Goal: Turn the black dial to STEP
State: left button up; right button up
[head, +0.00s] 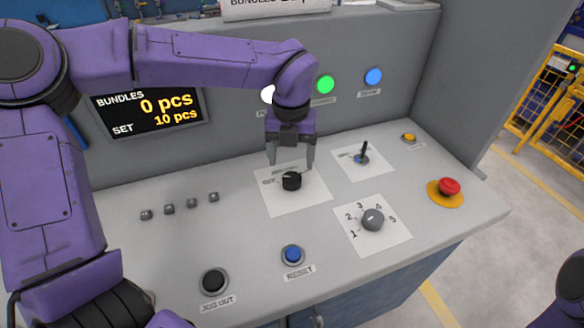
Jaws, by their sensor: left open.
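The black dial (291,181) stands on a white label plate (298,202) in the middle of the sloped control panel. The print on the plate beside the dial is too small and partly covered to read. My left gripper (291,164) points down over the dial. Its two fingers are open, one to each side and slightly behind the dial in the picture. I cannot tell whether they touch it. A purple part of my right arm (566,295) shows at the lower right edge, but its gripper is out of view.
A grey numbered knob (373,219) and a small lever switch (362,157) stand right of the dial. A blue RESET button (292,254), a black JOG OUT button (214,281) and a red emergency button (449,187) are on the panel. A display (151,108) reads 0 pcs, set 10 pcs.

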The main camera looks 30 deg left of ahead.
aim_at(292, 177)
pick_arm(q)
jog(key=f, duration=0.4)
jog(key=shift+w+f, duration=0.2)
jog(key=shift+f, duration=0.2)
jog(key=shift+s+f, duration=0.1)
jog(key=shift+f, duration=0.15)
jog(key=c, duration=1.1)
jog(key=shift+o, duration=0.2)
